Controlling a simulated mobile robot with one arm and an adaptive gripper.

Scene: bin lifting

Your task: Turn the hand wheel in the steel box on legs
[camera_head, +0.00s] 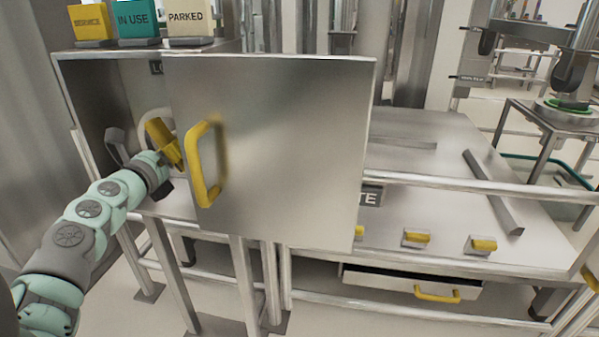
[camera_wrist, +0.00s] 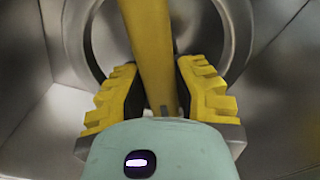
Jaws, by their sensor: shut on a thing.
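The steel box on legs (camera_head: 95,85) stands at the left in the head view. Its door (camera_head: 290,130) stands open and hides the right part of the inside. The hand wheel (camera_head: 146,118) shows as a pale ring inside the box, partly covered by my gripper and the door. My gripper (camera_head: 162,143) reaches in through the open left side. In the wrist view, my gripper (camera_wrist: 158,72) has its yellow fingers on either side of a yellow bar (camera_wrist: 147,30), shut on it. A round grey rim (camera_wrist: 78,40) curves behind the bar. Whether the bar is a spoke or a handle, I cannot tell.
The door's yellow handle (camera_head: 204,165) sticks out close to the right of my gripper. Signs stand on the box top: a yellow one (camera_head: 90,22), a teal one (camera_head: 137,18) and a cream one (camera_head: 190,20). A steel bench (camera_head: 430,200) stands at right.

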